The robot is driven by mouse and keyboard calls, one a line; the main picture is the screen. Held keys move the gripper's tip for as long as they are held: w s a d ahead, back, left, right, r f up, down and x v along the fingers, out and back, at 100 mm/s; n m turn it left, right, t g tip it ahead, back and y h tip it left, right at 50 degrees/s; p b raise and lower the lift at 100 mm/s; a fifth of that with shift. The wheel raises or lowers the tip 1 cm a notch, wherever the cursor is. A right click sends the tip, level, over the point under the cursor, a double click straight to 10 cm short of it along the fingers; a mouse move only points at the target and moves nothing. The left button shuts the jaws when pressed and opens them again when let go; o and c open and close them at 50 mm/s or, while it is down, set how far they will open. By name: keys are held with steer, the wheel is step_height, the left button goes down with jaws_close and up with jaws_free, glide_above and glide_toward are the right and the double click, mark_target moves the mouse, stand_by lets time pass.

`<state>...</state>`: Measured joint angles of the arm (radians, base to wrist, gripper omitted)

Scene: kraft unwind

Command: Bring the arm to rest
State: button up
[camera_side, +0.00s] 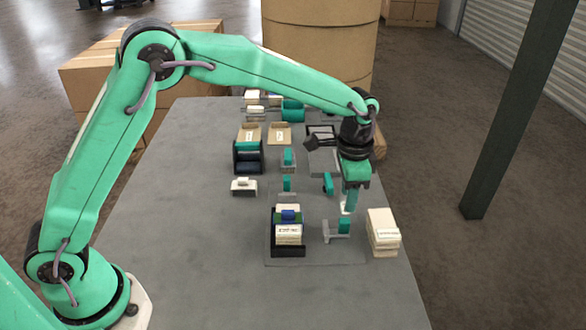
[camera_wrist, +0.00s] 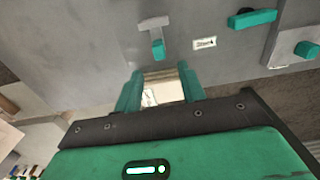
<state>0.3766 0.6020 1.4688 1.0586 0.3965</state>
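My gripper (camera_side: 348,203) points down above the right part of the grey table (camera_side: 190,250), clear of the tabletop. In the wrist view its two teal fingers (camera_wrist: 160,88) stand apart. In the side view a cream stack (camera_side: 383,235) stands at the table's right edge, just right of the fingertips. A small pale patch shows at the fingertips; I cannot make out what it is.
A black holder with cream packs (camera_side: 289,233) and a grey stand with a teal block (camera_side: 337,231) are near the gripper. A black holder (camera_side: 247,158) and several small items lie farther back. A large kraft roll (camera_side: 320,45) stands behind. The table's left front is clear.

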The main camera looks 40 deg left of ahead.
steer(key=s+a+r+n+t, duration=0.2)
steer(key=s+a+r+n, duration=0.2)
steer(key=s+a+r, duration=0.8)
steer(key=s+a+r+n+t, duration=0.1)
steer(key=s+a+n+t, duration=0.2)
steer(key=s+a, duration=0.4)
steer(key=shift+s+a+r+n, duration=0.25)
steer(key=shift+s+n, duration=0.65)
steer(key=shift+s, duration=3.1)
